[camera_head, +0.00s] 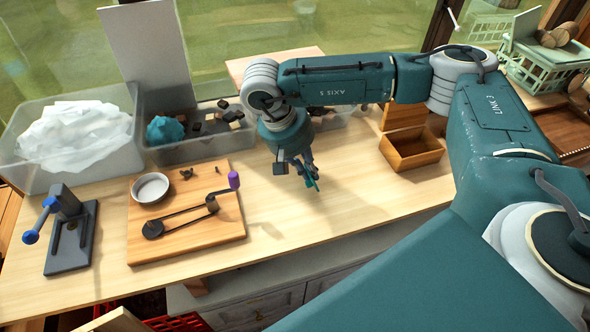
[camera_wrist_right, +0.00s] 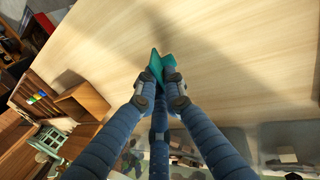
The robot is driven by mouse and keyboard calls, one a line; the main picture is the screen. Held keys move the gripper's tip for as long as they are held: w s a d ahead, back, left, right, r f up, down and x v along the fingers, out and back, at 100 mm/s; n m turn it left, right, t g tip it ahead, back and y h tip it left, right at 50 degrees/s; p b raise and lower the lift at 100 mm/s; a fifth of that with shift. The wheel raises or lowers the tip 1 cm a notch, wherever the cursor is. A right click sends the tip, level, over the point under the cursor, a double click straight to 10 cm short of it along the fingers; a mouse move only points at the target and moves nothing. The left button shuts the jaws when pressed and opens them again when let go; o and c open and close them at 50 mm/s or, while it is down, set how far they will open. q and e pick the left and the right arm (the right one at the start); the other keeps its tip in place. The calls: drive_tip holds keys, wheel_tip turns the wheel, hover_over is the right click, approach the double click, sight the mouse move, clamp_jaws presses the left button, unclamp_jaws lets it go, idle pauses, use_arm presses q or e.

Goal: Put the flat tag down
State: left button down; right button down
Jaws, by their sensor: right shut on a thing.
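The flat tag is a small teal piece (camera_wrist_right: 157,66) held between the fingertips of my right gripper (camera_wrist_right: 162,90) in the right wrist view. In the head view the right gripper (camera_head: 305,172) points down over the right half of the wooden table (camera_head: 340,200). The teal tag (camera_head: 312,183) shows there as a thin sliver at the fingertips. It appears a little above the bare tabletop; the exact gap is hard to tell. My left gripper is in neither view.
A wooden board (camera_head: 225,232) with a belt and crank, and a white dish (camera_head: 151,187), lies left of the gripper. A press-like tool (camera_head: 70,240) stands further left. Clear bins (camera_head: 178,150) line the back. An open wooden box (camera_head: 412,150) stands right. Tabletop around the gripper is clear.

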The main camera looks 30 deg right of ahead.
drive_tip(key=shift+f, duration=0.55)
drive_tip(key=shift+f+b, duration=0.3)
drive_tip(key=shift+b, duration=0.1)
drive_tip(key=c, duration=1.9)
unclamp_jaws()
drive_tip(key=shift+o, duration=0.2)
drive_tip(key=shift+r, duration=0.15)
